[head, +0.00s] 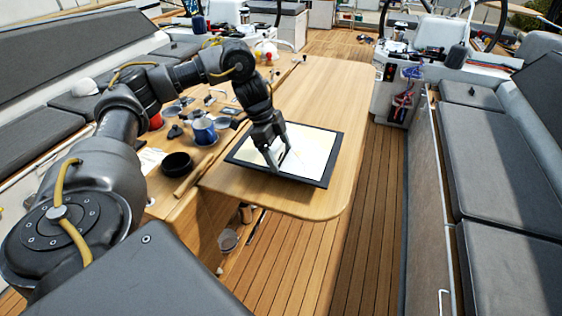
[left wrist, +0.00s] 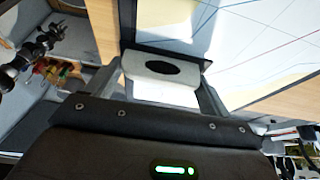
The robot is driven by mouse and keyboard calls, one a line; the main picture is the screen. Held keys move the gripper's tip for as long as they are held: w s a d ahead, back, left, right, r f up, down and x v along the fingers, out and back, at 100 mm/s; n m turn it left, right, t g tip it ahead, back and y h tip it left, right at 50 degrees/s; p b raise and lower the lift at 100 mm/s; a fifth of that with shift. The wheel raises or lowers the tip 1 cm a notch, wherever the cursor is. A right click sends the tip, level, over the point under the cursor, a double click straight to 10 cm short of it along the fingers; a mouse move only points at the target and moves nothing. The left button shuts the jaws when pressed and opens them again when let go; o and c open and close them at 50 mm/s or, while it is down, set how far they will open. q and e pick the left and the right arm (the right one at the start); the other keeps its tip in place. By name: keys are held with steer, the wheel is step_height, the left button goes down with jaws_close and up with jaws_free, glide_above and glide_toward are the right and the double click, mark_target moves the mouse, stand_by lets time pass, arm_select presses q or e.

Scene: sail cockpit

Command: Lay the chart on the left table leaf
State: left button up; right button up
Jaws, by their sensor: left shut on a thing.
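The chart (head: 312,148) is a pale sheet on a dark-edged board. It is over the near part of the broad wooden table leaf (head: 325,95), roughly flat; I cannot tell whether it touches the wood. My left gripper (head: 279,163) reaches down to the chart's near left part. In the left wrist view my left gripper (left wrist: 163,72) is shut on a light tab with a black oval at the edge of the chart (left wrist: 255,45), where coloured lines show. My right gripper is in neither view.
Left of the leaf, the table's middle holds a blue mug (head: 204,130), a dark bowl (head: 177,163), a red cup (head: 155,121) and small items. Cushioned benches flank the table. The leaf's far part is bare. A clear container (head: 228,240) is below the table.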

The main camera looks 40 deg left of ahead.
mark_target(281, 161)
arm_select(q)
steer(key=f, duration=0.1)
steer(key=f+p, duration=0.1)
steer(key=f, duration=0.1)
steer(key=shift+w+d+p, duration=0.2)
steer(key=shift+w+p, duration=0.05)
steer(key=shift+p, duration=0.15)
steer(key=shift+f, duration=0.5)
steer(key=shift+f, duration=0.45)
steer(key=o, duration=1.1)
steer(key=shift+c, duration=0.2)
steer(key=shift+r, duration=0.15)
